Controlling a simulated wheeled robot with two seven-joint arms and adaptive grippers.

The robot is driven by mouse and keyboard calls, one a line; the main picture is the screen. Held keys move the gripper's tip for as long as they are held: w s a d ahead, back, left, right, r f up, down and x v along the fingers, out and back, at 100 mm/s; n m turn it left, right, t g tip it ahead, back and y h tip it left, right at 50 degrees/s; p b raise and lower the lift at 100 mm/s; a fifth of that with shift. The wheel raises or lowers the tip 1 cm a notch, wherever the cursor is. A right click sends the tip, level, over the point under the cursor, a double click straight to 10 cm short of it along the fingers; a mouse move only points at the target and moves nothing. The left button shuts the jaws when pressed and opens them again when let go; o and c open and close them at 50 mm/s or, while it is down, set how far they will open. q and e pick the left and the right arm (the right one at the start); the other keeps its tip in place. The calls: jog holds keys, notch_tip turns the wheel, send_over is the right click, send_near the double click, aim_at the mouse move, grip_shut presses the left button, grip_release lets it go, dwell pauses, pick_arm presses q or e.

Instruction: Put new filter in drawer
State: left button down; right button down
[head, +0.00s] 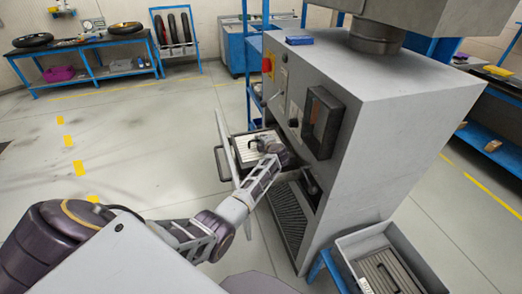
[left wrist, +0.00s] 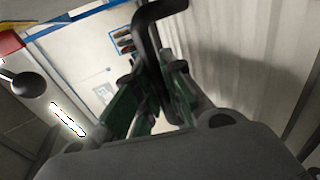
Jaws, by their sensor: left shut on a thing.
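A pale pleated filter (head: 250,147) with a black handle lies at the open drawer (head: 222,165) on the left side of the grey machine. My left gripper (head: 267,146) reaches over it and hides part of it. In the left wrist view, the green-padded fingers (left wrist: 154,100) are shut on the black handle (left wrist: 147,35), and a pale ribbed surface fills the right side. I cannot tell whether the filter rests fully on the drawer's bottom. My right gripper is not in view.
A grey machine cabinet (head: 400,110) stands close to the right of the arm. A thin pale panel (head: 224,140) stands edge-on beside the drawer. A grey crate (head: 428,262) at lower right holds a darker filter (head: 388,270). The floor to the left is clear.

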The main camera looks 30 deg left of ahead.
pick_arm(q)
jog(key=shift+f, duration=0.95)
jog(key=shift+f+b, duration=0.4)
jog(key=shift+f, duration=1.7)
jog(key=shift+f, duration=0.1)
jog(key=c, duration=1.5)
grip_release()
jog(key=shift+p+v, duration=0.5)
jog(key=shift+v, duration=5.55)
